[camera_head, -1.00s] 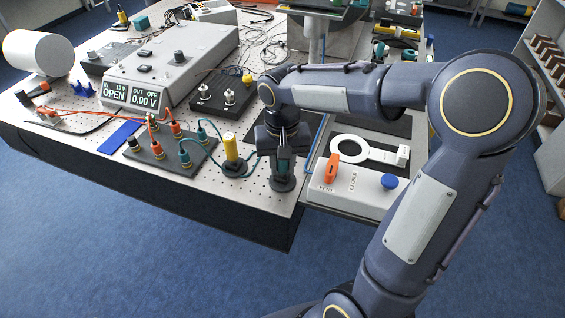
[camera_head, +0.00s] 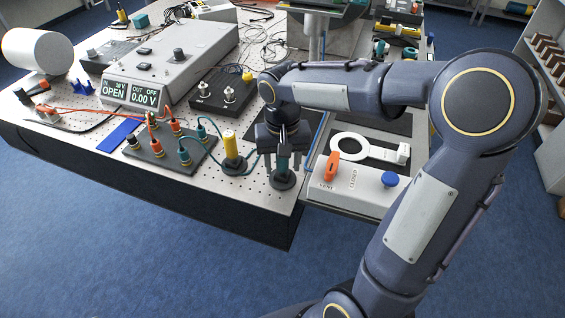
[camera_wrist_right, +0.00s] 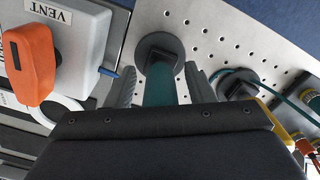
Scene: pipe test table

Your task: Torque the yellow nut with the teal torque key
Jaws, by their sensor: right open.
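The teal torque key (camera_head: 283,163) stands upright in a round black base near the table's front right corner. My right gripper (camera_head: 283,158) is over it, open, with one finger on each side of the key. In the right wrist view the teal key (camera_wrist_right: 161,84) is between the two fingers (camera_wrist_right: 160,88), with a gap on each side; its top is hidden by the gripper body. A small yellow nut (camera_head: 247,77) shows at the back right of a black box (camera_head: 207,101) with silver posts. My left gripper is out of view.
A yellow cylinder (camera_head: 230,145) stands in a black base just left of the teal key, with a teal cable close by. A white valve box (camera_head: 352,187) with an orange handle (camera_head: 331,166) is to the right. A dark terminal board (camera_head: 170,154) lies further left.

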